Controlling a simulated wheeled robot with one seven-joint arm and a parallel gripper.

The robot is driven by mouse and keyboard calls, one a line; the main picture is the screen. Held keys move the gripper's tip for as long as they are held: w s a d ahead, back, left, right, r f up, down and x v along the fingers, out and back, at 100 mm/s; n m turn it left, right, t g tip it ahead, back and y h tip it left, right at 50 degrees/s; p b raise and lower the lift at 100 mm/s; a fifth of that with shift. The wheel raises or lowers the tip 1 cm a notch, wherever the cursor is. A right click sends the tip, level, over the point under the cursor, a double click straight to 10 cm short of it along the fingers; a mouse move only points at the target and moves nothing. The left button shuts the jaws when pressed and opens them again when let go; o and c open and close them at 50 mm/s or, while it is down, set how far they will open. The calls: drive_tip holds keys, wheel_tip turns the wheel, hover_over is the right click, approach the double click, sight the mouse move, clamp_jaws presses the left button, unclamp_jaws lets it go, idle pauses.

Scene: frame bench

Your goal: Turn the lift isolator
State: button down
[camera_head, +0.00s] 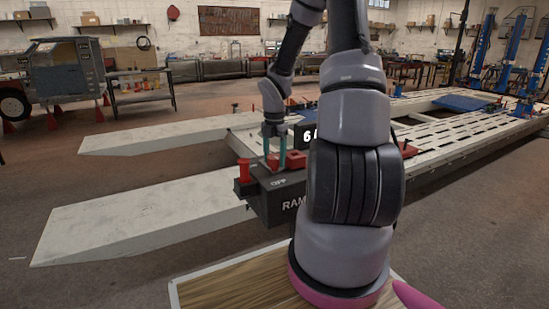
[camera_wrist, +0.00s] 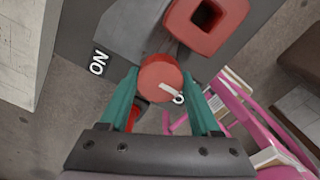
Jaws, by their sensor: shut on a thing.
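The lift isolator is a round red knob (camera_wrist: 160,76) on top of a dark box (camera_head: 262,202). A white mark on the knob points to the lower right in the wrist view, away from the white ON label (camera_wrist: 98,62) at left. An OFF label (camera_head: 279,182) shows on the box in the head view. My gripper (camera_head: 275,152) points down from above, with its teal fingers on both sides of the knob. It is shut on the knob; the fingertips also show in the wrist view (camera_wrist: 160,74).
A red block with a square hole (camera_wrist: 207,22) stands beside the knob. A red post (camera_head: 243,172) stands at the box's left end. Pale ramps (camera_head: 140,215) extend left, and the lift platform (camera_head: 450,145) lies behind. My arm hides part of the box.

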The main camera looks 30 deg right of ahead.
drive_tip(key=shift+c, duration=1.8)
unclamp_jaws()
wheel_tip(320, 180, up, 11)
